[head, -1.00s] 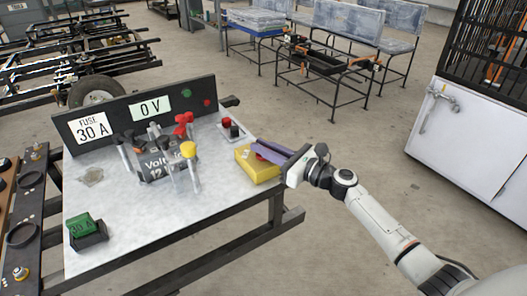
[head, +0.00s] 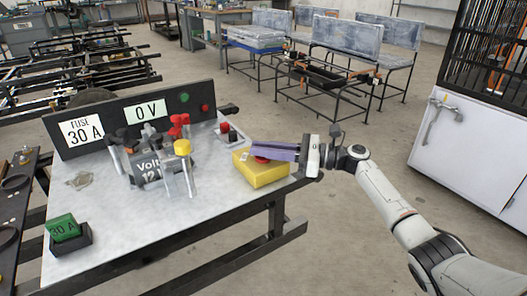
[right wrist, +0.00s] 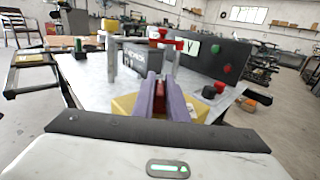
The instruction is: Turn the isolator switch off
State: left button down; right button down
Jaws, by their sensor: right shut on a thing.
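The isolator switch appears to be the yellow box (head: 263,176) with a red knob (head: 262,160) on top, at the right edge of the bench. My right gripper (head: 257,148) reaches over it from the right, with its long purple fingers shut on the red knob. In the right wrist view, the fingers (right wrist: 162,100) lie close together with a red strip between them, above the yellow box (right wrist: 125,106). The fingers hide most of the knob, so I cannot tell its exact angle. My left gripper is not in view.
A dark panel (head: 100,111) at the back of the bench reads "FUSE 30 A" and "0 V". A 12 V battery (head: 146,170) with red, black and yellow-topped posts stands left of the switch. A green 30 A fuse (head: 64,228) sits front left. A small red-topped block (head: 226,131) stands behind the switch.

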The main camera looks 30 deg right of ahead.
jog(key=c, duration=1.8)
grip_release()
jog(key=shift+a, duration=0.1)
jog(key=shift+o, duration=0.2)
